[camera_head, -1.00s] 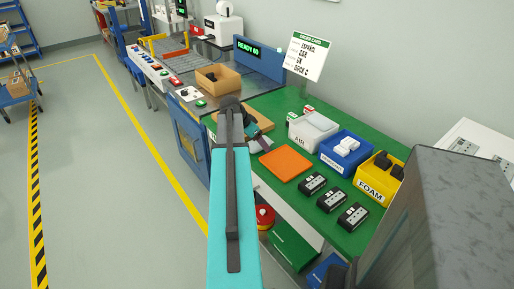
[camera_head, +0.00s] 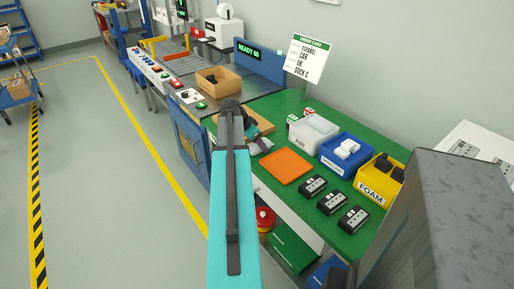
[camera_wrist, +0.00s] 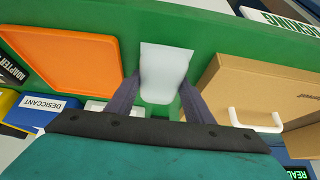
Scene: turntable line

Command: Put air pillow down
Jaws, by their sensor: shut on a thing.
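The air pillow (camera_wrist: 166,66) is a pale, whitish pouch in the wrist view. My gripper (camera_wrist: 160,84) is shut on it, with one dark finger on each side. The pillow is over the green bench top, between the orange mat (camera_wrist: 72,48) and a cardboard box (camera_wrist: 245,82). I cannot tell whether it touches the bench. In the head view my gripper (camera_head: 256,141) is left of the orange mat (camera_head: 286,166), and the pillow shows only as a small grey patch (camera_head: 266,145). The white AIR bin (camera_head: 314,131) stands behind the mat.
A blue bin (camera_head: 345,153) and a yellow FOAM bin (camera_head: 378,180) stand right of the AIR bin. Several black adapters (camera_head: 331,202) line the bench front. An open cardboard box (camera_head: 218,80) sits on the line at the back. An order card (camera_head: 307,58) stands behind the bench.

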